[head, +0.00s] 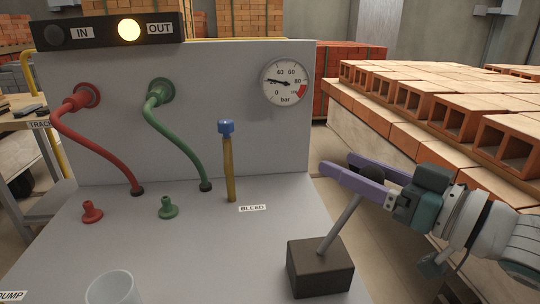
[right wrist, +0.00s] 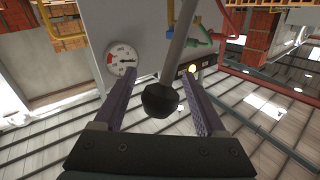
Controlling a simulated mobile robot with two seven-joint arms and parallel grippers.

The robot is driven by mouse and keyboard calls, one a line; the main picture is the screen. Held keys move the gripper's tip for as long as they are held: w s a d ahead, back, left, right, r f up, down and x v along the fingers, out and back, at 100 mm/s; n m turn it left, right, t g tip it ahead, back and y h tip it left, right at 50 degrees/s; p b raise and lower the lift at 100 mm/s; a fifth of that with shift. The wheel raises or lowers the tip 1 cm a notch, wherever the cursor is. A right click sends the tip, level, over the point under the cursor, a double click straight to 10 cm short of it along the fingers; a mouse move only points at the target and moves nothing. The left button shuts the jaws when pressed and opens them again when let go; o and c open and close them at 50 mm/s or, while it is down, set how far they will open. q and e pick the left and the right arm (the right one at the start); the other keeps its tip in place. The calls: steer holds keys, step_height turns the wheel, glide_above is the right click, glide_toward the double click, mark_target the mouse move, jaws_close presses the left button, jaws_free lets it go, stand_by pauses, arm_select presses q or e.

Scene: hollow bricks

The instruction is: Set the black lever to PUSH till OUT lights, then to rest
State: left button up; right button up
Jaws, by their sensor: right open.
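The lever has a black ball knob (right wrist: 160,99) and a grey stem (head: 340,224) rising from a dark box (head: 320,266) at the panel's front right. The stem leans to the upper right in the head view. My right gripper (head: 339,164) is open, its purple fingers on either side of the knob. In the right wrist view the knob sits between the fingers (right wrist: 163,84), with gaps showing. The OUT lamp (head: 129,31) glows yellow. The IN lamp (head: 54,37) is dark. No PUSH marking is visible. My left gripper is out of view.
A pressure gauge (head: 285,82) is on the upright panel. Red (head: 90,146) and green (head: 184,137) hoses and a blue-topped BLEED valve (head: 227,160) stand left of the lever. A clear cup (head: 114,288) is at the front. Hollow bricks (head: 450,110) are stacked at right.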

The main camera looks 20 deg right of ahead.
steer(key=shift+w+a, duration=0.1)
steer(key=shift+w, duration=0.05)
steer(key=shift+c, duration=0.2)
jaws_close()
stand_by(0.3)
stand_by(0.9)
